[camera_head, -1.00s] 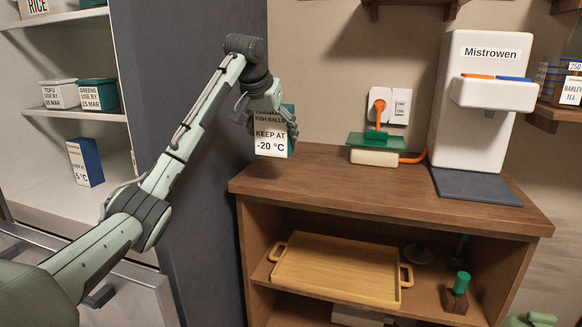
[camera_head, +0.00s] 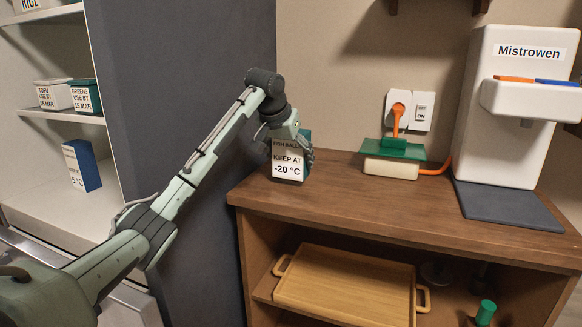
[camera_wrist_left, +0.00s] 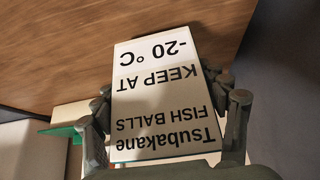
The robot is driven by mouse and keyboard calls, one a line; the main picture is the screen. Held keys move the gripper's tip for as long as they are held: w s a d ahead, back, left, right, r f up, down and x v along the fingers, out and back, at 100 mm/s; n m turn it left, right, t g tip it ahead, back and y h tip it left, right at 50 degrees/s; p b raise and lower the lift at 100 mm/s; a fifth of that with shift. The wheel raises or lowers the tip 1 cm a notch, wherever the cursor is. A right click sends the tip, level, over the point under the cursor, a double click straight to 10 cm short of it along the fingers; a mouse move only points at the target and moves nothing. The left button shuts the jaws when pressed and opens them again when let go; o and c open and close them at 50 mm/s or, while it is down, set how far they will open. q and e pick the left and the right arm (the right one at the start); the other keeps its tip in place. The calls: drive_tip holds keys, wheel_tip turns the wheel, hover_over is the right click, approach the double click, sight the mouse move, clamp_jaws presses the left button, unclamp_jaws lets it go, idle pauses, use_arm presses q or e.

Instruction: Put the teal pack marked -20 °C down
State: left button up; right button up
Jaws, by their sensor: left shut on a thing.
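The teal pack marked -20 °C (camera_head: 289,165) has a white label reading fish balls, keep at -20 °C. My left gripper (camera_head: 290,148) is shut on it from above. The pack is upright at the left end of the wooden counter (camera_head: 345,200), with its lower edge at the counter top; I cannot tell whether it touches. In the left wrist view the pack (camera_wrist_left: 165,95) shows its label upside down between the fingers (camera_wrist_left: 165,120), with the wood (camera_wrist_left: 60,50) beyond it. My right gripper is not in view.
A green and cream device (camera_head: 390,168) with an orange cord to the wall outlet stands right of the pack. A white Mistrowen dispenser (camera_head: 508,130) stands at the right. The tall dark panel (camera_head: 185,90) borders the counter's left. A wooden tray (camera_head: 345,285) lies below. The counter front is clear.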

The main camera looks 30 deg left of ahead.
use_arm(q)
drive_tip(key=shift+f, duration=1.1)
drive_tip(key=o, duration=1.4)
drive_tip(key=v, duration=1.2)
